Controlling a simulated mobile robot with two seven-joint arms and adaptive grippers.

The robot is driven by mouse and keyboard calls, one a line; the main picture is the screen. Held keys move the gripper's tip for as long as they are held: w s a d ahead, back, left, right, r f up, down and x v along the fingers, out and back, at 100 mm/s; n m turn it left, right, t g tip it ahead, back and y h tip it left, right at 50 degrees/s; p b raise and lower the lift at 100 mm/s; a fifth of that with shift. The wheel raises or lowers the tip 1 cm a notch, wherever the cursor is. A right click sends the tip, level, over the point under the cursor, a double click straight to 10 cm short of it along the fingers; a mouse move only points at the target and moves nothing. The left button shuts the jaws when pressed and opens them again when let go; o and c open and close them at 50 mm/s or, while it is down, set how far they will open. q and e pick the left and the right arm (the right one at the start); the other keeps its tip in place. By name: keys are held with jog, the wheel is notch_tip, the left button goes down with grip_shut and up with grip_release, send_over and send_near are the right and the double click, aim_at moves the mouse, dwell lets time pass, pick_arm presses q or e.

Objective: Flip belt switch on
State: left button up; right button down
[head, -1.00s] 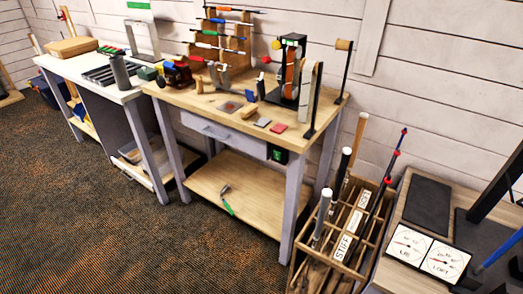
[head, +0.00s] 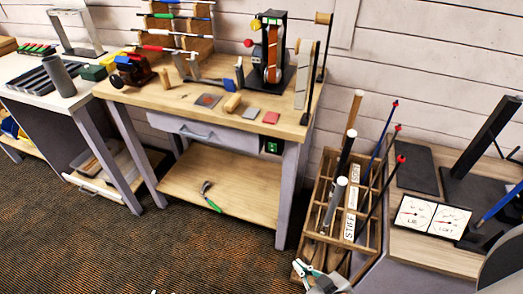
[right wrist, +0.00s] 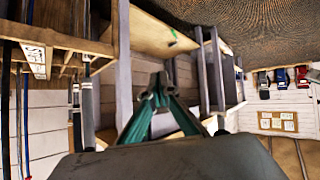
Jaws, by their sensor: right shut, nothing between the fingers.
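The belt switch (head: 272,147) is a small dark box with a green mark. It is mounted under the right end of the wooden workbench top (head: 150,97), below the belt sander (head: 271,50). Whether it is on or off is too small to tell. My right gripper (head: 308,270) is at the bottom of the head view, low in front of the club rack and well apart from the switch. Its green fingers are shut and empty in the right wrist view (right wrist: 160,82).
A wooden club rack (head: 314,215) with upright shafts stands right of the workbench. A side table (head: 440,250) with two dial gauges (head: 430,215) is further right. A green-handled tool (head: 210,198) lies on the lower shelf. The carpet in front of the workbench is clear.

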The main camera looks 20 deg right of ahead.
pick_arm(q)
jog(key=shift+w+a, duration=0.1)
jog(key=shift+a, duration=0.1)
pick_arm(e)
jog(key=shift+w+a, duration=0.15)
jog(key=shift+a, duration=0.05)
pick_arm(q)
jog(key=shift+o, duration=0.8)
jog(key=shift+d+f, duration=0.1)
jog(key=shift+o, duration=1)
jog(key=shift+a+f+b, duration=0.2)
jog(key=shift+f+b, duration=0.85)
jog(key=shift+b, duration=0.25)
jog(key=shift+a+f+b, duration=0.2)
jog(key=shift+f+b, duration=0.85)
jog(key=shift+b, duration=0.2)
pick_arm(e)
jog(key=w+r+n+t, duration=0.7)
jog(key=w+r+n, duration=0.8)
jog(key=w, duration=0.3)
jog(key=shift+w+d+r+n+t+y, duration=0.2)
jog(key=shift+d+n+t+y, duration=0.2)
jog(key=shift+n, duration=0.5)
jog(key=shift+w, duration=0.1)
